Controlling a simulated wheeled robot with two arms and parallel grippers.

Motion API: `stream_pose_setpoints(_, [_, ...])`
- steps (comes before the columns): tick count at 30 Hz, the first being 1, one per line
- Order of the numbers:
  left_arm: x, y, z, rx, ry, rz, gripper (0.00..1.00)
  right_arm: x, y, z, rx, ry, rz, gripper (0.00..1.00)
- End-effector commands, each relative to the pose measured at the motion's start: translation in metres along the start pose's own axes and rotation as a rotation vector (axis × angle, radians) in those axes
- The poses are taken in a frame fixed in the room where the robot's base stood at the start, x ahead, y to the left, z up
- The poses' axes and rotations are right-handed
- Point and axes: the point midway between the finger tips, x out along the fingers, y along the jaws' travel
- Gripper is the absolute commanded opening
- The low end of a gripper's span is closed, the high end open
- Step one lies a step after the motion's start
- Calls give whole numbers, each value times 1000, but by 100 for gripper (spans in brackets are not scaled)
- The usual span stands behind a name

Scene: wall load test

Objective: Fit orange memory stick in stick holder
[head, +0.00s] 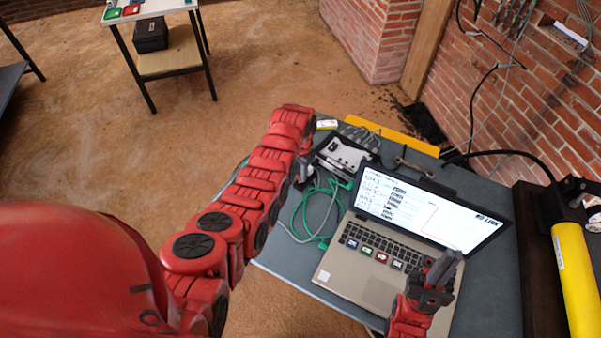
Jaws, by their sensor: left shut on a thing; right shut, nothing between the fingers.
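My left gripper (304,172) is at the end of the red arm, at the left edge of the grey table beside the green cable. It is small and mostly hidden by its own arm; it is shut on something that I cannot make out. I do not see the orange memory stick. A pale plate-like device (346,152) lies on the table just right of the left gripper; I cannot tell whether it is the stick holder. My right gripper (441,271) is shut and empty, above the right side of the laptop's keyboard deck.
The open laptop (330,276) fills the table's middle, with several coloured labels on its keyboard. A green cable (304,210) loops beside it. A yellow bar (392,133) and a wrench (413,167) lie behind. A yellow cylinder (572,270) stands at right, near the brick wall.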

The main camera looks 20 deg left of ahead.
Motion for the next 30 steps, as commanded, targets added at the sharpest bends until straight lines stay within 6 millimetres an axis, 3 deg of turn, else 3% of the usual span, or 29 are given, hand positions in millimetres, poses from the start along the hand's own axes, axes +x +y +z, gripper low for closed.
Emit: stream_pose_setpoints(30, [10,0,0,0,-1,0,0,-8,0,1,0,0,0,0])
